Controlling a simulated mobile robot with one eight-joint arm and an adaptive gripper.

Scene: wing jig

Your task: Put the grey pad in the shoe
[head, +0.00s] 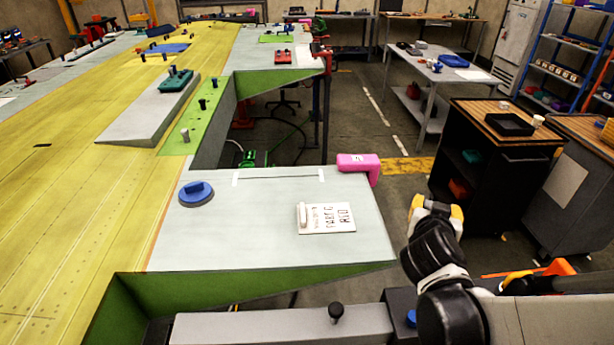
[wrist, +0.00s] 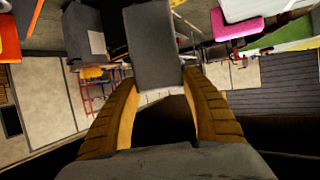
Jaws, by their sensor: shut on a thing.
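My gripper (wrist: 160,78) is shut on the grey pad (wrist: 154,38), a flat dark grey block between the two fingertips in the wrist view. In the head view my gripper (head: 437,207) is over the floor, right of the light grey jig panel; the pad cannot be made out there. A pink L-shaped block (head: 358,162) with a small white label hooks over the panel's far right corner. It also shows in the wrist view (wrist: 232,26), right of the pad and apart from it. I cannot tell for sure which part is the shoe.
The panel (head: 260,240) carries a blue round knob (head: 196,193) and a white labelled plate (head: 327,217). A black cart (head: 500,135) with a wooden top stands right of my gripper. Open floor lies between the panel and the cart.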

